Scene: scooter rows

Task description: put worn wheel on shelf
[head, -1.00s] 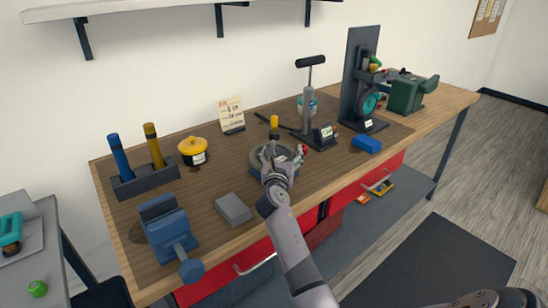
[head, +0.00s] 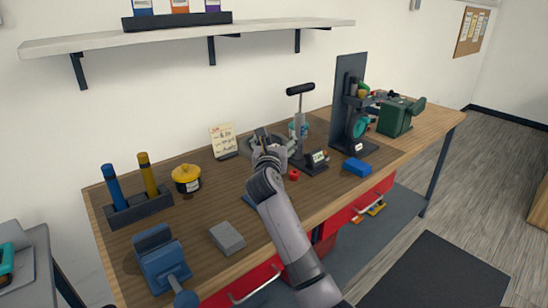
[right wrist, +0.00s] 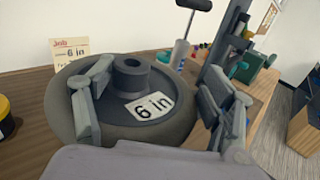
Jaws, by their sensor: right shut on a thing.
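The worn wheel (head: 258,134), a grey tyre with a dark hub, is held above the workbench, in front of the note card and left of the black-handled stand. In the right wrist view the wheel (right wrist: 120,108) carries a "6 in" label and a raised hub. My right gripper (head: 268,155) is shut on it; in the wrist view the gripper (right wrist: 158,100) has one finger over the hub side and one at the right edge. The shelf (head: 180,37) is a pale board on the wall above the bench. My left gripper is not in view.
The shelf holds a dark rack (head: 178,22) with several coloured items at its left; its right part looks clear. On the bench (head: 185,218) stand the black-handled stand (head: 298,120), a tall dark-backed press (head: 349,100), a yellow pot (head: 187,178) and a blue vise (head: 160,262).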

